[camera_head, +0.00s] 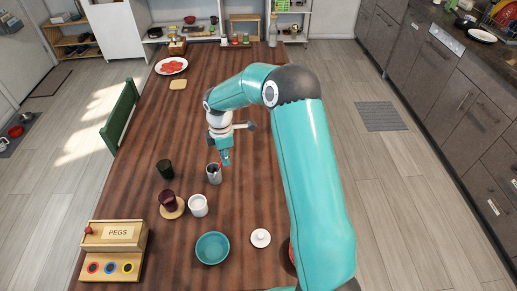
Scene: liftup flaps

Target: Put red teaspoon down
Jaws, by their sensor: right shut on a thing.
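My right gripper (226,161) points down over the middle of the wooden table (215,110). It is shut on a small red thing, which I take to be the red teaspoon (220,167). Only a little red shows at the fingertips, and the rest of the spoon is hidden or too small to tell. A grey metal cup (214,176) stands upright just below and left of the fingertips. I cannot tell whether the spoon is inside the cup or beside it. My left gripper is not in view.
Left of the metal cup stand a dark green cup (165,169) and a dark red cup (168,200) on a round coaster. A white cup (198,205), a teal bowl (212,248), a small white lidded thing (260,238) and the PEGS box (112,235) are nearer.

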